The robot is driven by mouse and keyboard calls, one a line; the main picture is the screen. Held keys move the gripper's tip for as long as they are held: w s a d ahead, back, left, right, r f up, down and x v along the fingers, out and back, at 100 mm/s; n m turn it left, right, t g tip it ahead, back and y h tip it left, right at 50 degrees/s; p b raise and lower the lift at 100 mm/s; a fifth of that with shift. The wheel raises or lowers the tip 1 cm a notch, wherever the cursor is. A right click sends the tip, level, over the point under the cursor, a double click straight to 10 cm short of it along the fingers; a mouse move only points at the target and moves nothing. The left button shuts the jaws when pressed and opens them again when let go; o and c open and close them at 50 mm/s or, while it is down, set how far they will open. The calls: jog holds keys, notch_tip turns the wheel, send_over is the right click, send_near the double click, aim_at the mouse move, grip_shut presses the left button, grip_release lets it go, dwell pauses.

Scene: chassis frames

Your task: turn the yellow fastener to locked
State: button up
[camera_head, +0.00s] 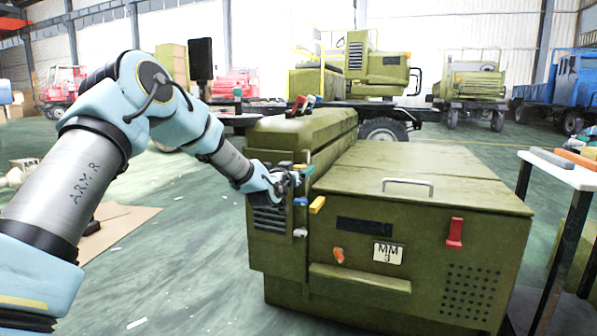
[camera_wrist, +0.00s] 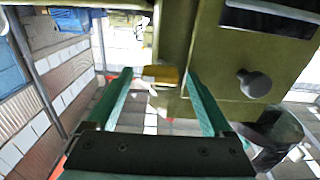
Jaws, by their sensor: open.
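The yellow fastener (camera_head: 317,204) is a small bar on the upper left corner of the green cabinet's front (camera_head: 360,285). In the head view it slants slightly, with its right end higher. My gripper (camera_head: 304,186) is at the cabinet's left side, close to the fastener. In the wrist view the yellow fastener (camera_wrist: 160,74) lies between the tips of my two teal fingers, with my gripper (camera_wrist: 159,79) open around it. The left fingertip is very near its left end; I cannot tell whether they touch. The fastener's locked mark, if any, is not visible.
A red latch (camera_head: 455,233), an orange knob (camera_head: 339,256) and a pale lever (camera_head: 300,232) are also on the cabinet. A metal handle (camera_head: 408,182) stands on its lid. A white table (camera_head: 568,172) with tools stands at right. The floor at left is mostly open.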

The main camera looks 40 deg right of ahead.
grip_shut()
dwell(0.8)
